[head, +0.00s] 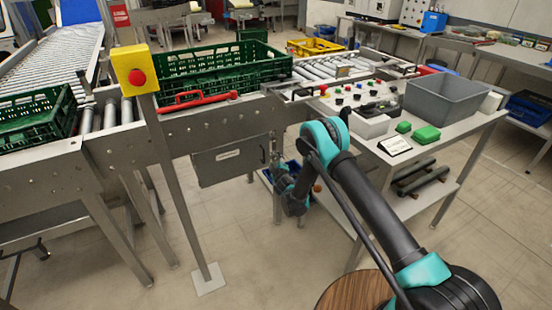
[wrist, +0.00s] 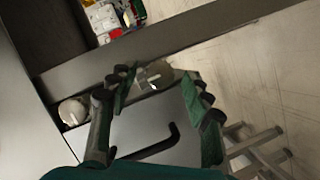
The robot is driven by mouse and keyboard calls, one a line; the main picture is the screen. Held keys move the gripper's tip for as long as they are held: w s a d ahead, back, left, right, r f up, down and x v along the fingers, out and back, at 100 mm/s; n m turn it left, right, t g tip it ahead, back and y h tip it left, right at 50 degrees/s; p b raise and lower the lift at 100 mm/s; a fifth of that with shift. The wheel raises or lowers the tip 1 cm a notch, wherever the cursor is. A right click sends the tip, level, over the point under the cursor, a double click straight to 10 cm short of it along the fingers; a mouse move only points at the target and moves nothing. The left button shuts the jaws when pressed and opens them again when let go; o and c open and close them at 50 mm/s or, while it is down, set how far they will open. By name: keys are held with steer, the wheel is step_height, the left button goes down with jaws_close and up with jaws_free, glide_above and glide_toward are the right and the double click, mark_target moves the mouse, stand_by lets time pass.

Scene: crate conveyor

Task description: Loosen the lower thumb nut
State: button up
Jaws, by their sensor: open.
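In the wrist view my gripper (wrist: 156,84) is open, with one finger on each side of a pale round thumb nut with a raised wing (wrist: 156,74). This nut is nearer the floor side of the tilted picture, so it appears to be the lower one. I cannot tell whether a finger touches it. A second pale round nut (wrist: 72,111) sits to the left, outside the fingers. In the head view my gripper is mostly hidden behind my arm, at the right end of the grey cover (head: 230,162) under the conveyor. The nuts are not clear there.
A black handle (wrist: 160,145) stands out from the cover, below the fingers in the wrist view. A yellow post with a red button (head: 135,72) stands left of the cover. A side table with a grey bin (head: 445,98) is close on the right. Floor is clear in front.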

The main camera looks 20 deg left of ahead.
jaws_close()
steer(key=shift+f+n+t, duration=0.2)
steer(key=shift+n+t, duration=0.8)
steer(key=shift+n, duration=0.8)
steer(key=shift+s, duration=0.1)
jaws_free()
steer(key=shift+r, duration=0.1)
